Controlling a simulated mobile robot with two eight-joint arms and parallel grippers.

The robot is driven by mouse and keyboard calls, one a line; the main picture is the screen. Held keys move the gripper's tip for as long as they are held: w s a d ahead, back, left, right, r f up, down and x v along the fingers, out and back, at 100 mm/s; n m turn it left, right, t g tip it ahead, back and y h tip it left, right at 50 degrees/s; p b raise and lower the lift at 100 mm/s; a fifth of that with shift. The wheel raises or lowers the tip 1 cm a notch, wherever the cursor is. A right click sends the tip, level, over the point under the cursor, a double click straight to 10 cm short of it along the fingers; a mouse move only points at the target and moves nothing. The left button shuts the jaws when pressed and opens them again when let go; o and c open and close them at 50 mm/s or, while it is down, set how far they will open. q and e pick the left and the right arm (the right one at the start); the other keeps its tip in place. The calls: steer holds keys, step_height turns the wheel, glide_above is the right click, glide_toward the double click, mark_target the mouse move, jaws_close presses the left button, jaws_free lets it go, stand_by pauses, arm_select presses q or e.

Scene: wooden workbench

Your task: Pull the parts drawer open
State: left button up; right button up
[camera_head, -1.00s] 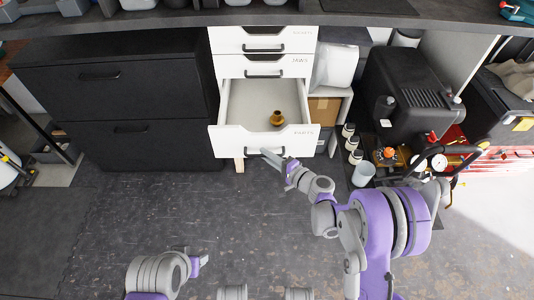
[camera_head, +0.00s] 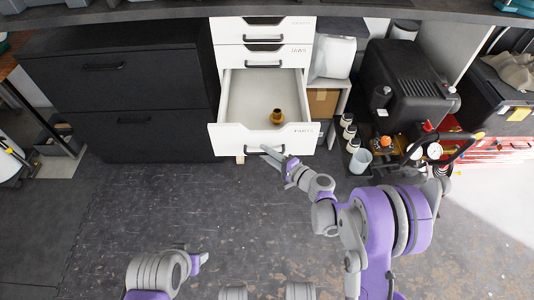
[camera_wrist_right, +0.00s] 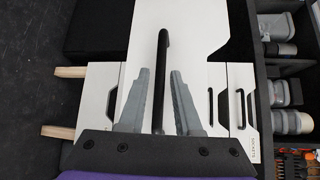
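The white parts drawer (camera_head: 228,137), labelled PARTS, stands well open below the closed drawers of a white cabinet. A brass-coloured piece (camera_head: 278,116) stands inside it near the front. My right gripper (camera_head: 272,153) is at the handle on the drawer's front. In the right wrist view, the black bar handle (camera_wrist_right: 161,60) runs between the two grey fingers of my right gripper (camera_wrist_right: 161,75). The fingers are apart, with a gap on each side of the bar. My left gripper (camera_head: 200,261) is low over the floor, away from the drawer; its fingers are too small to read.
A black cabinet (camera_head: 115,95) stands left of the drawer. Open shelving with a cardboard box (camera_head: 322,102), small jars (camera_head: 348,132) and a black compressor (camera_head: 405,88) are at the right. The workbench top (camera_head: 150,14) runs above. The dark floor in front is clear.

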steer(key=shift+o, duration=0.6)
steer(key=p+v, duration=0.1)
steer(key=v, duration=0.9)
steer(key=shift+s+d+p, duration=0.25)
steer(key=shift+s+p, duration=0.05)
